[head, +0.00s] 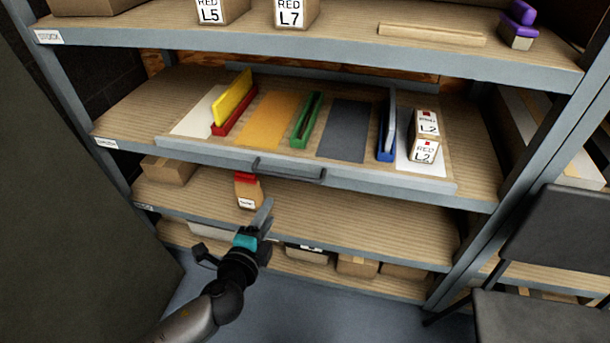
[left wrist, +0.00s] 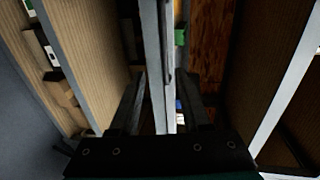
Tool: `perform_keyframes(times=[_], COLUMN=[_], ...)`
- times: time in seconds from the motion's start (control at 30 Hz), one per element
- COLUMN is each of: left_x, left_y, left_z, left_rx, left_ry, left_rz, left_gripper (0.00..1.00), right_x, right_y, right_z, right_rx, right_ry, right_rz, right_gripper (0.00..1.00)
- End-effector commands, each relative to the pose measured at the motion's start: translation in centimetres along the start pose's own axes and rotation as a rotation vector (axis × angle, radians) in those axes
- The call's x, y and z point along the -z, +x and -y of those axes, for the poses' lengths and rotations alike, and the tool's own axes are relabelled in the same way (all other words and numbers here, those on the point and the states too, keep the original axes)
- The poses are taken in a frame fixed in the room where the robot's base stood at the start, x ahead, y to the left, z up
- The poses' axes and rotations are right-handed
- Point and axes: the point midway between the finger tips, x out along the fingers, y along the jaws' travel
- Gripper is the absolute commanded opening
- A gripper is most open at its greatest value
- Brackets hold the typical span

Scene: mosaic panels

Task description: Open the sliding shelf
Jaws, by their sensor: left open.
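The sliding shelf (head: 300,172) is the grey-fronted wooden tray on the middle level of the rack. It seems to stick out a little past the rack's frame. A dark bar handle (head: 288,172) is on its front edge. My left gripper (head: 258,218) is in front of the rack, below the handle and apart from it. It is open and empty. In the left wrist view, the shelf's front edge (left wrist: 155,60) runs between the open fingers (left wrist: 165,100), with the handle (left wrist: 168,62) beyond the tips. My right gripper is not in view.
A dark chair (head: 550,250) is at the right. A dark panel (head: 70,200) fills the left.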

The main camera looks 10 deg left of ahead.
Motion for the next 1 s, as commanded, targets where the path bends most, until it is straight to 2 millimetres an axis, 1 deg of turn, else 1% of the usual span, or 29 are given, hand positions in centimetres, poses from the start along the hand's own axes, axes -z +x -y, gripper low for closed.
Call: perform_keyframes(times=[0.1,0.27,0.67,0.8,1.0], left_x=[0.2,0.2,0.3,0.3,0.3], left_y=[0.3,1.8,7.9,9.8,12.2], left_z=[0.7,0.8,0.8,0.8,0.8], left_rx=[0.022,0.023,0.021,0.021,0.02], left_ry=[0.018,0.017,0.015,0.014,0.015], left_rz=[-0.007,-0.007,-0.007,-0.005,-0.007], left_gripper=[0.47,0.47,0.47,0.47,0.47], right_x=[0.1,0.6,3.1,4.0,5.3], right_y=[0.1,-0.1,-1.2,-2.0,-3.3], right_z=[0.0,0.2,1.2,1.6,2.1], right_rx=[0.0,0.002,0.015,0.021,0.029], right_ry=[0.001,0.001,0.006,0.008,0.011], right_rz=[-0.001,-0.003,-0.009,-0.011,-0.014], right_gripper=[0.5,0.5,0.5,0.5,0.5])
